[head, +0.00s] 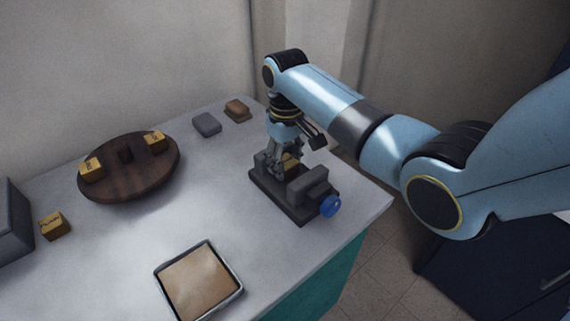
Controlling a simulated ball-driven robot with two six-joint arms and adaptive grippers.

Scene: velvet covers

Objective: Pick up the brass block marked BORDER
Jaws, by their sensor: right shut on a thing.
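My right gripper (283,160) points down over a dark vise (300,208) and is shut on a brass block (292,164) between the vise's jaws. The gripper hides part of this block, and I cannot read any marking on it. Two more brass blocks sit on a round dark wooden stand, one at its left (92,169) and one at its right (155,141). Another brass block (55,226) lies on the table at the left. Their dark markings are too small to read. My left gripper is not in view.
The pale grey table (130,245) has a tan-filled square tray (200,283) at its front. A grey block (207,124) and a brown block (237,110) lie at the back. A dark box (12,225) stands at the left edge. The vise has a blue knob (330,206). The table's middle is clear.

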